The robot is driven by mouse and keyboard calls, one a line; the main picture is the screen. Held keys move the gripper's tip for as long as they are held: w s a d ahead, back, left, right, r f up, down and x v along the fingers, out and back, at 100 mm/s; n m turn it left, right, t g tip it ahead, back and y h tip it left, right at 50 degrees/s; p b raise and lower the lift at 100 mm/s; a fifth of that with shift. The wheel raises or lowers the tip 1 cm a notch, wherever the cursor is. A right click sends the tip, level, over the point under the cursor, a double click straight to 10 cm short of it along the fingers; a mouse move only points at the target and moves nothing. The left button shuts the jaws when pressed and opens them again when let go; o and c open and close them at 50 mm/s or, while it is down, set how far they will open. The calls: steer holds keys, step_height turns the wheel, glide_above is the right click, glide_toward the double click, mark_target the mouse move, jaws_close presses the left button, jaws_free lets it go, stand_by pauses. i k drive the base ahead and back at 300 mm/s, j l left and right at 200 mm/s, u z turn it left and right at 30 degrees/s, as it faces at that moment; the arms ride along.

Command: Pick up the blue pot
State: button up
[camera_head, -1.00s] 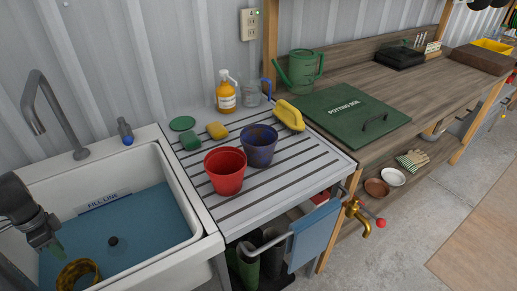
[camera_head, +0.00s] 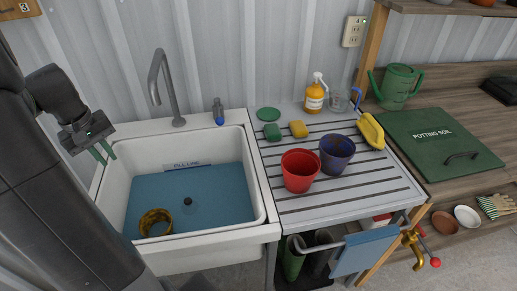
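The blue pot (camera_head: 337,154) stands upright on the grooved drainboard, right of the red pot (camera_head: 300,170), with the two rims close together. The blue pot has brownish smudges on it. My gripper (camera_head: 104,152) is at the left, over the left edge of the white sink, far from the blue pot. Its two green fingers point down and look apart, with nothing visible between them.
The sink (camera_head: 262,233) holds blue water and a yellow-brown pot (camera_head: 155,221). A tall faucet (camera_head: 160,80) stands behind it. Sponges, an orange soap bottle (camera_head: 314,97) and a yellow item (camera_head: 371,130) surround the pots. The drainboard's front (camera_head: 330,205) is clear.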

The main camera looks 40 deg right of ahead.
mark_target(336, 150)
steer(key=k+l+z, duration=0.15)
steer(key=k, duration=0.3)
steer(key=k+l+z, duration=0.1)
steer(key=k, duration=0.35)
steer(key=i+l+z, duration=0.1)
steer(key=l+z, duration=0.2)
steer(key=l, duration=0.95)
steer(key=i+l, duration=0.2)
